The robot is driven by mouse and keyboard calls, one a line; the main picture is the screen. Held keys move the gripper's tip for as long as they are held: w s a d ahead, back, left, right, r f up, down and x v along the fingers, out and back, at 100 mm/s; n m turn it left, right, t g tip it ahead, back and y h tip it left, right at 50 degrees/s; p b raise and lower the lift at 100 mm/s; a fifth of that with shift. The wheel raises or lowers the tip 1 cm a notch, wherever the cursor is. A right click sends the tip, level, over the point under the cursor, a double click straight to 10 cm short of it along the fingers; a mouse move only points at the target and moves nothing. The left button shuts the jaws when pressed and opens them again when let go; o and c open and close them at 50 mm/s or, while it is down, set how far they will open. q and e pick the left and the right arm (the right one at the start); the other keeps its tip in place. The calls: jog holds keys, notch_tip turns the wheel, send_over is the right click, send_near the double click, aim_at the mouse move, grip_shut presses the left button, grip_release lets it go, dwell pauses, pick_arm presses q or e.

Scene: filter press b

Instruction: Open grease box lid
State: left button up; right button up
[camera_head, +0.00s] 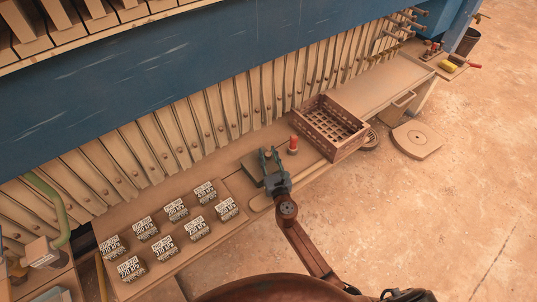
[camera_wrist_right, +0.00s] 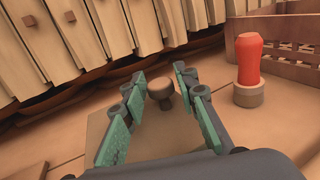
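The grease box (camera_head: 250,165) is a low, olive-brown box on the ledge in the head view, partly hidden by my right gripper (camera_head: 269,157). In the right wrist view its flat lid (camera_wrist_right: 152,135) carries a round brown knob (camera_wrist_right: 160,87) on a short stem. My right gripper (camera_wrist_right: 158,82) is open, with its green-padded fingers spread and the knob showing between the fingertips. I see no clear grip on the knob; whether a finger touches it I cannot tell. The lid looks shut. My left gripper is not in view.
A red-topped cylinder (camera_head: 293,143) stands just right of the box, also in the right wrist view (camera_wrist_right: 249,62). Beyond it is a brown slatted crate (camera_head: 330,125). Several labelled blocks (camera_head: 197,228) stand on a board at left. Ribbed press plates (camera_head: 205,120) rise behind. The floor (camera_head: 400,220) in front is clear.

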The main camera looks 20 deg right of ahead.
aim_at(259, 164)
grip_shut()
jog(key=shift+d, duration=0.1)
dwell(0.4)
